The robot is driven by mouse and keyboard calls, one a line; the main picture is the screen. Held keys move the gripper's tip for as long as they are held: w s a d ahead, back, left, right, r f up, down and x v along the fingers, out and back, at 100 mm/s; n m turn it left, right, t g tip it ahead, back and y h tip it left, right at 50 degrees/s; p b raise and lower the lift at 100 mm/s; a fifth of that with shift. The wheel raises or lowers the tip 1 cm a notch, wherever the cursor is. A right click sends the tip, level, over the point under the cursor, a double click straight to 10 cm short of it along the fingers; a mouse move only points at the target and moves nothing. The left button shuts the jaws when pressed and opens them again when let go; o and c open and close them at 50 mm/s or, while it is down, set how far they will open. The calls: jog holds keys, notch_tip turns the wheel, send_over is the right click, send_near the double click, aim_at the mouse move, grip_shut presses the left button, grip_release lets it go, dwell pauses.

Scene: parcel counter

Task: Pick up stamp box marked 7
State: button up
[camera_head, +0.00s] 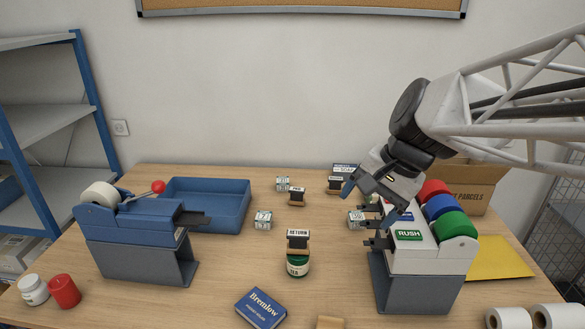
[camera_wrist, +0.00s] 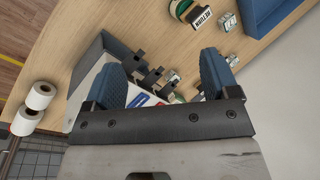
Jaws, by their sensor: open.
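Several small white-and-teal boxes stand on the table. In the head view one is at the back (camera_head: 283,183), one in the middle (camera_head: 263,219) and one left of the label machine (camera_head: 356,218). I cannot read a 7 on any of them. My gripper (camera_head: 373,199) is open and empty, above the box by the label machine and partly in front of the machine.
The grey RUSH label machine (camera_head: 425,262) with coloured rolls is close beside my gripper. A RETURN stamp (camera_head: 298,240), a blue tray (camera_head: 222,190), a tape dispenser (camera_head: 140,250) and a blue Bremlow box (camera_head: 261,309) stand around.

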jog(key=w+a+f+m+y, duration=0.1)
jog(key=w+a+m+y, duration=0.65)
jog(key=w, duration=0.75)
jog(key=w+a+f+m+y, duration=0.15)
jog(key=w+a+m, duration=0.35)
jog(key=w+a, duration=0.75)
send_near(264, 215)
jog(key=shift+x, duration=1.2)
jog(key=shift+x, duration=1.25)
jog(key=shift+s+a, duration=0.1)
jog(key=shift+x, duration=2.55)
